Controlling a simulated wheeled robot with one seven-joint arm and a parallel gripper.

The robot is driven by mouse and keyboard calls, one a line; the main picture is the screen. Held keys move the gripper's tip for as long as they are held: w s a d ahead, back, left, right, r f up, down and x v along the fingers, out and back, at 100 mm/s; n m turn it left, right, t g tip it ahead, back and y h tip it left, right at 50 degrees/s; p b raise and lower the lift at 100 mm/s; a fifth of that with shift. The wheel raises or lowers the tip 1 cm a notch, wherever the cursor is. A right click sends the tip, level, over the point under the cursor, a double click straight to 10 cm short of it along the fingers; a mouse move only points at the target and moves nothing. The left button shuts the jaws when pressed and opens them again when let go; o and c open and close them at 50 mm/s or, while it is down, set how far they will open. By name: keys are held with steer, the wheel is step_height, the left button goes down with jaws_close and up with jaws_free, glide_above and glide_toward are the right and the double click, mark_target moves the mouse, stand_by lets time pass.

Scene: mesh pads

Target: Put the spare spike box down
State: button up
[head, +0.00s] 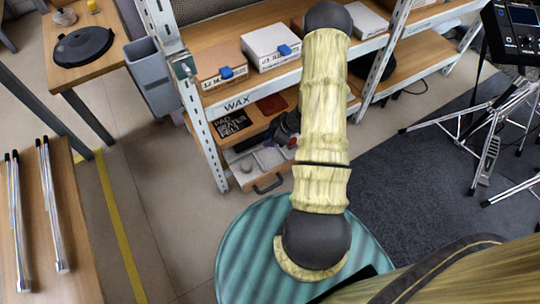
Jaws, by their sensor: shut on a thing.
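My arm rises from the bottom middle and hides much of the shelf behind it. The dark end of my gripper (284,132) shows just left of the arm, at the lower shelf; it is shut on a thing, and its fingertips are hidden. I cannot clearly make out the spare spike box there. A brown box (215,66) and a white box (270,46), each with a blue tab and a label, stand on the upper shelf; their labels are too small to read. Pale items lie in an open wooden drawer (250,186) below my gripper.
The shelf rack has pale metal posts (207,140) and a "WAX" label. A black sign (230,122) stands on the lower shelf. A table with metal stands (80,255) is at left, a grey bin (150,78) at upper left, drum hardware (488,150) at right.

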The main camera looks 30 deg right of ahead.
mark_target(264, 155)
steer(key=shift+s+a+f, duration=0.1)
steer(key=shift+f, duration=0.05)
step_height(264, 155, down, 4)
steer(key=b, duration=0.2)
steer(key=shift+a+b, duration=0.1)
steer(key=shift+b, duration=0.25)
steer(key=shift+f, duration=0.35)
step_height(264, 155, down, 5)
steer(key=b, duration=0.3)
